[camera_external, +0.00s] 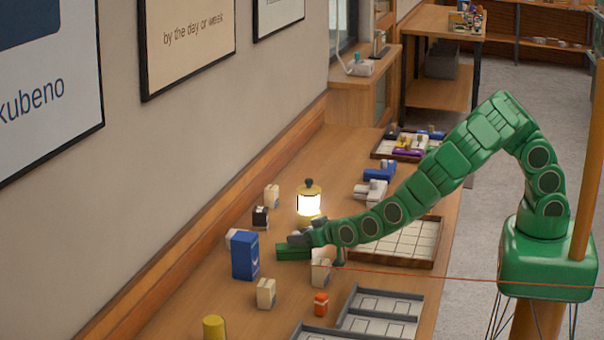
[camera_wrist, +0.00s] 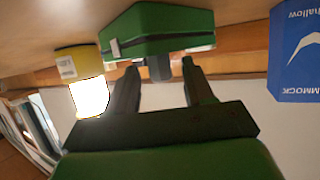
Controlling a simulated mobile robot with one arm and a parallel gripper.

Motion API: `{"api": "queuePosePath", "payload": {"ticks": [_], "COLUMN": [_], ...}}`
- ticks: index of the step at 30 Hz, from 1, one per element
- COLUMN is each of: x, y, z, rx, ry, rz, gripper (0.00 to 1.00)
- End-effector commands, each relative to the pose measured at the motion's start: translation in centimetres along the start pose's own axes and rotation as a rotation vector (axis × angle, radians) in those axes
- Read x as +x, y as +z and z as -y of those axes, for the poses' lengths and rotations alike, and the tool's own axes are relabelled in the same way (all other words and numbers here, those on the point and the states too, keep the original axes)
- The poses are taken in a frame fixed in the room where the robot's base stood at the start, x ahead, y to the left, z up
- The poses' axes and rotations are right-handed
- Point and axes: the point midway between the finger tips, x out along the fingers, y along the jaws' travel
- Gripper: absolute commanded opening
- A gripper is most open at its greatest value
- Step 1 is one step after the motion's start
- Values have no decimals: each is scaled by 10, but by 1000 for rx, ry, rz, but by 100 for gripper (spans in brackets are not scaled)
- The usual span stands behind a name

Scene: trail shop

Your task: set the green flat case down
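The green flat case (camera_external: 293,252) lies on the long wooden counter, between the blue box and the lit lantern. My gripper (camera_external: 302,239) is right at the case, low over the counter. In the wrist view my gripper (camera_wrist: 159,72) has its two fingers apart, with the dark tab between them and a visible gap on each side. Whether a fingertip touches the case is hard to tell.
A glowing yellow lantern (camera_external: 309,204) stands close behind the gripper. A blue box (camera_external: 245,255) stands left of the case. Cream boxes (camera_external: 266,293), an orange item (camera_external: 321,303) and a yellow cylinder (camera_external: 214,328) stand nearer. A gridded tray (camera_external: 410,240) and grey trays (camera_external: 383,308) lie right.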

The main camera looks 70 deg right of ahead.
Motion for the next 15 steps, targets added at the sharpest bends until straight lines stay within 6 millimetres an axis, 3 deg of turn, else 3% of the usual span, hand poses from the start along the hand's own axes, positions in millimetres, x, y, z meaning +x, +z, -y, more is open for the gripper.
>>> {"api": "queuePosePath", "payload": {"ticks": [8, 15], "x": [-1, -16], "y": [-3, -3], "z": [0, 0], "rx": [0, -1], "ry": [0, 0], "rz": [-2, -2], "gripper": [52, 52]}}
